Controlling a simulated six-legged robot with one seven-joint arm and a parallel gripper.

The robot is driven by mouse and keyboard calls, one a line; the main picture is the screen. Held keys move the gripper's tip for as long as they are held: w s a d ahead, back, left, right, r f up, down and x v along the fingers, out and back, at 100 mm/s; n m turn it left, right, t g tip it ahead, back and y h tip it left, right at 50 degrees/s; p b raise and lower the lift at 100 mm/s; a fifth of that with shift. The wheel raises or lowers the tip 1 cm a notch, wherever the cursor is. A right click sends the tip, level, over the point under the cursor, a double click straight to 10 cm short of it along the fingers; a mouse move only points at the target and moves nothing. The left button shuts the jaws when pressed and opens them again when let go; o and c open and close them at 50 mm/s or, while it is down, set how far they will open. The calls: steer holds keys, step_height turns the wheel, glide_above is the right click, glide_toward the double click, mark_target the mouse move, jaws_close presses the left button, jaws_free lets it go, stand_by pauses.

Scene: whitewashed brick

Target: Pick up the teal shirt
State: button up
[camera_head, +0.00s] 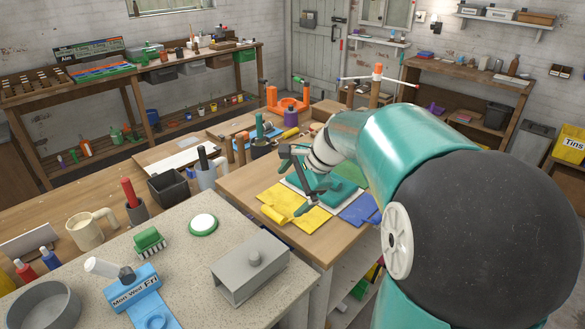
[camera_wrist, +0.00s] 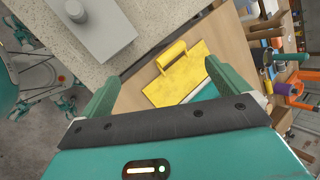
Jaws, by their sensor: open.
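The teal shirt (camera_head: 342,192) lies folded on the wooden table, behind the yellow folded piece and partly hidden by my arm. In the wrist view only a thin teal strip (camera_wrist: 206,92) with a pale edge shows, beside the right finger. My gripper (camera_head: 293,182) is open and empty, above the yellow piece and to the left of the teal shirt. In the wrist view my gripper (camera_wrist: 163,68) has its fingers wide apart, with the yellow piece between and beyond them.
The yellow folded piece (camera_head: 290,208) has a raised loop. A blue folded piece (camera_head: 358,209) lies right of it. A grey box with a knob (camera_head: 250,268) stands on the speckled counter in front. Dark bins, cups and tools crowd the left.

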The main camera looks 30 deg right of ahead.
steer(key=w+d+f+m+t, duration=0.25)
steer(key=d+m, duration=0.25)
steer(key=d, duration=0.4)
steer(key=w+d+f+m+t+y, duration=0.1)
steer(key=d+f+m+t, duration=0.15)
steer(key=d+m, duration=0.55)
steer(key=w+d+f+m+t, duration=0.1)
steer(key=w+d+f+m, duration=0.15)
steer(key=d, duration=0.85)
glide_toward(333, 175)
steer(key=w+a, duration=0.1)
steer(key=w+a+m, duration=0.1)
steer(key=a, duration=0.1)
steer(key=shift+f, duration=0.1)
steer(key=x, duration=0.5)
steer(key=shift+w+f, duration=0.1)
steer(key=shift+f, duration=0.1)
steer(key=shift+a, duration=0.1)
steer(key=c, duration=1.1)
